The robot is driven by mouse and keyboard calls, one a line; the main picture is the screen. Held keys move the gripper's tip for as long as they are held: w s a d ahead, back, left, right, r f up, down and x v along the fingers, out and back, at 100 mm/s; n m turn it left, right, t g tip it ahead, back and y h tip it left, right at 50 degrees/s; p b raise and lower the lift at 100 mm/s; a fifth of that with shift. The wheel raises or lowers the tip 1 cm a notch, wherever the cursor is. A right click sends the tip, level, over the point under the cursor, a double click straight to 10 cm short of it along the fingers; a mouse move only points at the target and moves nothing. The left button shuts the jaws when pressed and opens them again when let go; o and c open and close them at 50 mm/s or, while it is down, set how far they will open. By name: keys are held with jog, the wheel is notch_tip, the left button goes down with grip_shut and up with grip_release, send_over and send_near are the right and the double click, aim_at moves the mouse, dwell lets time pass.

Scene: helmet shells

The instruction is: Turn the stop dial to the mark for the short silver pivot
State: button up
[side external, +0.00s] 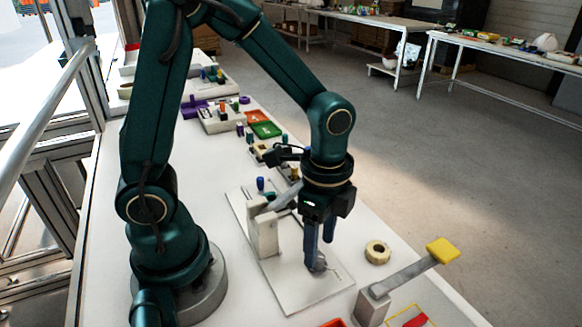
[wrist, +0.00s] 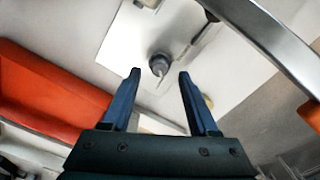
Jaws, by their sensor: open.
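The stop dial appears to be the dark round knob with a pale pointer (wrist: 159,65) on the white plate in the wrist view. In the side view its grey body (side external: 319,264) shows low by my fingers, on the white base plate (side external: 290,290). My gripper (side external: 320,262) points straight down over it, open. In the wrist view my two blue fingertips (wrist: 159,74) stand apart on either side of the dial, with nothing held. I cannot tell whether they touch it. The marks are too small to read, and I cannot make out the short silver pivot.
A white upright block (side external: 263,236) with a grey lever stands beside my gripper on the plate. A cream ring (side external: 377,252) and a yellow-ended lever (side external: 442,250) are to the right. Several trays and pegs line the bench behind. An orange surface (wrist: 50,95) shows in the wrist view.

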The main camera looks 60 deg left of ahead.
aim_at(319, 256)
jog(key=shift+f, duration=1.6)
grip_shut()
